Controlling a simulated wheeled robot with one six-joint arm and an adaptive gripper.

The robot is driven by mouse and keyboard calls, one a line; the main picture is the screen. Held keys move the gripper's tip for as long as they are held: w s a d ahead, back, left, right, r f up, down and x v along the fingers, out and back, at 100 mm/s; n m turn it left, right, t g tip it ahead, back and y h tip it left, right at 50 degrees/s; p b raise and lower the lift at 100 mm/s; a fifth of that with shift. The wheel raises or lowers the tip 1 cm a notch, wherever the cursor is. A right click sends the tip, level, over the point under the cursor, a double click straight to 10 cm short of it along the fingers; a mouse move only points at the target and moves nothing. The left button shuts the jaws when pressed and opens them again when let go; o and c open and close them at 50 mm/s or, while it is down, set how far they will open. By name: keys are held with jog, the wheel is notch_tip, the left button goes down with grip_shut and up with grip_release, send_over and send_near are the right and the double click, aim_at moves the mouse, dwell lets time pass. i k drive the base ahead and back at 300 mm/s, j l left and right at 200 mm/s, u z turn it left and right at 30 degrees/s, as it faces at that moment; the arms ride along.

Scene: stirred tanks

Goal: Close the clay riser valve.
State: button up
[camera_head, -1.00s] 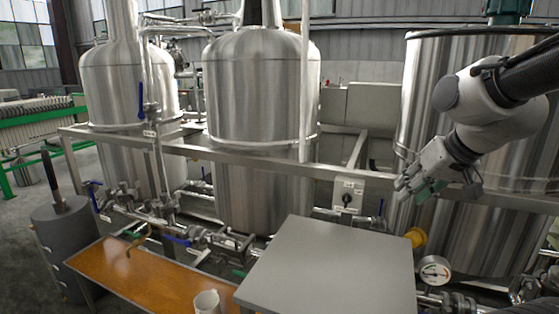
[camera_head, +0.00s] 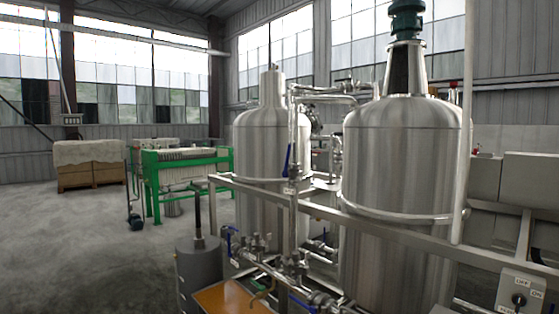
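A vertical pipe (camera_head: 293,130) rises between the two steel tanks. A long blue lever handle (camera_head: 288,160) hangs upright along this pipe, just above the rail; I cannot read any label that names it as the clay riser valve. Another blue handle (camera_head: 229,240) is on the pipework at lower left, and a third blue handle (camera_head: 301,303) lies slanted near the bottom edge. My gripper is out of view.
The left tank (camera_head: 262,145) and the larger right tank (camera_head: 400,150) stand behind a steel rail (camera_head: 330,212). A switch box (camera_head: 519,297) is at lower right. A grey drum (camera_head: 198,270) and an orange-brown tabletop (camera_head: 228,298) are low in front. Open floor (camera_head: 70,245) lies left, before a green-framed press (camera_head: 180,165).

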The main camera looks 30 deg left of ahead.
aim_at(287, 159)
jog(key=i+j, duration=0.1)
jog(key=j, duration=0.45)
jog(key=i+j, duration=0.1)
jog(key=j, duration=0.45)
jog(key=i+j+z, duration=0.1)
jog(key=j, duration=0.4)
jog(key=i+j, duration=0.1)
jog(key=j, duration=0.45)
jog(key=i+j, duration=0.1)
jog(key=j, duration=0.45)
jog(key=i+j, duration=0.1)
jog(key=j, duration=0.25)
jog(key=i+j, duration=0.15)
jog(key=j, duration=0.2)
jog(key=i+j+z, duration=0.1)
jog(key=j, duration=0.3)
jog(key=i+j, duration=0.1)
jog(key=j, duration=0.25)
